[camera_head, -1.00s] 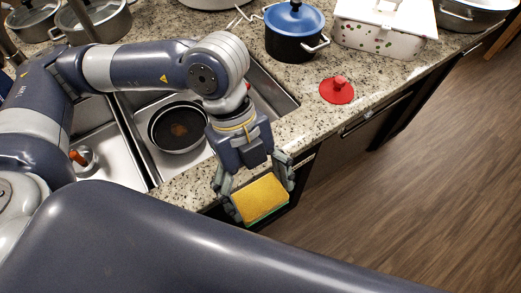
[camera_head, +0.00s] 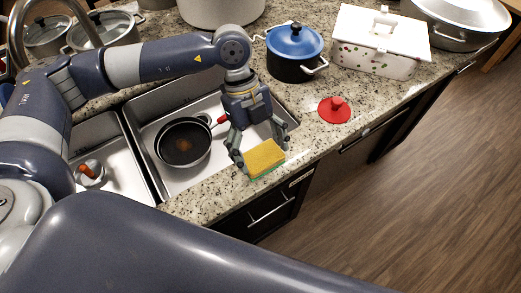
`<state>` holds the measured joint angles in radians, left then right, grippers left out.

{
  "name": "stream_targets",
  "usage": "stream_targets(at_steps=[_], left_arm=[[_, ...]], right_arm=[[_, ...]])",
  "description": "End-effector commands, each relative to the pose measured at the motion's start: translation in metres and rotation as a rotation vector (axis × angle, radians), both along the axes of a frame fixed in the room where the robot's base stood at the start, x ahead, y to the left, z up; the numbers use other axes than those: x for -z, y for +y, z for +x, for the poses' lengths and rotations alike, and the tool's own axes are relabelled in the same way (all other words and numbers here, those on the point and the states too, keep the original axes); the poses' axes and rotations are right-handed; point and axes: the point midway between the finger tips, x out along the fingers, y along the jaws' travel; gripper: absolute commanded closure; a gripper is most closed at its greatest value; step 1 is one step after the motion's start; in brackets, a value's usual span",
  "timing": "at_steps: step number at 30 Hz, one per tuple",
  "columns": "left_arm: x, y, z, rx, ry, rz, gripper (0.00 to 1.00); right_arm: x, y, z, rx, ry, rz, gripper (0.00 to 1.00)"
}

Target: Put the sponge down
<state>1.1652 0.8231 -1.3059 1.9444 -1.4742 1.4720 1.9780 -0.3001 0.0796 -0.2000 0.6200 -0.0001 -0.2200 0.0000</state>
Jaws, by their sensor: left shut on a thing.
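The sponge (camera_head: 264,157) is a yellow block with a green underside. My left gripper (camera_head: 262,150) is shut on it, with a finger at each side. It holds the sponge over the front strip of the speckled counter (camera_head: 208,197), beside the sink's right end. I cannot tell whether the sponge touches the counter. My right gripper is not in view.
A black frying pan (camera_head: 183,143) with a red handle end lies in the sink (camera_head: 150,112). A red lid (camera_head: 334,110), a blue-lidded pot (camera_head: 294,52) and a white box (camera_head: 380,45) stand to the right. Counter between sponge and red lid is clear.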

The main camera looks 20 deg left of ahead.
Motion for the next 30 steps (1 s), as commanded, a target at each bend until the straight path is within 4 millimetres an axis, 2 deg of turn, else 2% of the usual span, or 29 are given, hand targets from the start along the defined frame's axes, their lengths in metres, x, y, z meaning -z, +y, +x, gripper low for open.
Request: stream_targets(at_steps=[4,10,22,23,25,30], left_arm=[[-0.001,0.003,0.01,-0.002,0.0,0.0,0.41],[0.03,0.003,0.008,-0.001,0.003,0.001,0.41],[0.041,0.002,0.008,0.0,0.0,0.0,0.41],[0.04,0.002,0.008,0.0,-0.001,-0.001,0.17],[0.039,0.002,0.008,0.0,0.0,0.0,0.01],[0.039,0.003,0.008,0.0,0.0,0.0,0.01]], right_arm=[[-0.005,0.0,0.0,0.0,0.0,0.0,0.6],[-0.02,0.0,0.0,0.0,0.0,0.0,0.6],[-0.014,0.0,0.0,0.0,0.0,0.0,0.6],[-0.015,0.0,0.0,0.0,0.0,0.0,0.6],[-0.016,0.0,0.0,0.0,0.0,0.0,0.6],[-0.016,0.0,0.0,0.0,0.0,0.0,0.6]])
